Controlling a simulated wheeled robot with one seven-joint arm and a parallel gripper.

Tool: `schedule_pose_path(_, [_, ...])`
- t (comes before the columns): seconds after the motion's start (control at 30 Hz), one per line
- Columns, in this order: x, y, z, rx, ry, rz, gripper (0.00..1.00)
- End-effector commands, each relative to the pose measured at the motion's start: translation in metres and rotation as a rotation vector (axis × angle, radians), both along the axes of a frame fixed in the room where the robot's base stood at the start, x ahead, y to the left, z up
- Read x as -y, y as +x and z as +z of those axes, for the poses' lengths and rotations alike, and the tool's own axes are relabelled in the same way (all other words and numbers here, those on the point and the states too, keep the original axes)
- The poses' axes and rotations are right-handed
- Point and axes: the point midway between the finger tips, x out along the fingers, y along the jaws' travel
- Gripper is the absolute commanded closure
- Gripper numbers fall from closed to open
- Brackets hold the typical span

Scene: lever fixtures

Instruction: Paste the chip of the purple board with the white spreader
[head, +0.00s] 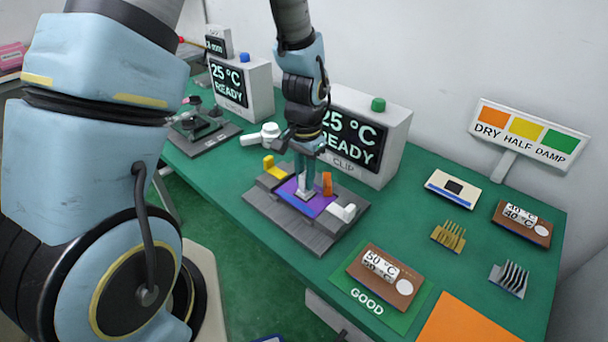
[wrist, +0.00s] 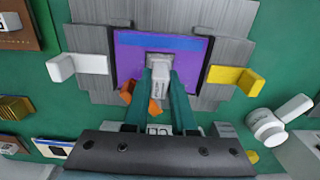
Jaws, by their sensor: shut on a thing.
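The purple board (head: 319,205) lies in a grey lever fixture (head: 284,220) on the green table. It has a blue strip along one edge, also seen in the wrist view (wrist: 133,65). My gripper (head: 304,176) points down over the board, shut on the white spreader (head: 304,187). In the wrist view my gripper's teal fingers (wrist: 161,88) grip the pale spreader (wrist: 161,74), whose foot is over the middle of the board. The chip is hidden under the spreader, and I cannot tell whether they touch.
Yellow (head: 274,168), orange (head: 327,183) and white (head: 344,212) levers surround the board. A white bottle-like thing (head: 262,136) lies behind. A brown card (head: 386,277) lies on the GOOD mat (head: 355,299). Comb-like parts (head: 449,236) lie right.

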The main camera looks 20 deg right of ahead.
Motion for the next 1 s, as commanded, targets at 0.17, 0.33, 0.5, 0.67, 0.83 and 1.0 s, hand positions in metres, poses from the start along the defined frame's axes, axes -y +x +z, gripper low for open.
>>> schedule_pose_path(0.17, [0.001,-0.009,-0.001,0.000,0.001,-0.001,1.00])
schedule_pose_path(0.33, [0.001,-0.012,-0.001,0.000,0.001,0.001,1.00])
schedule_pose_path(0.5, [-0.001,-0.008,-0.001,0.000,0.001,0.002,1.00])
schedule_pose_path(0.67, [-0.005,-0.002,-0.001,0.000,0.000,0.002,1.00])
schedule_pose_path(0.83, [-0.008,0.005,-0.001,0.000,0.000,0.002,1.00])
schedule_pose_path(1.0, [-0.008,0.005,-0.001,0.000,0.000,0.000,1.00])
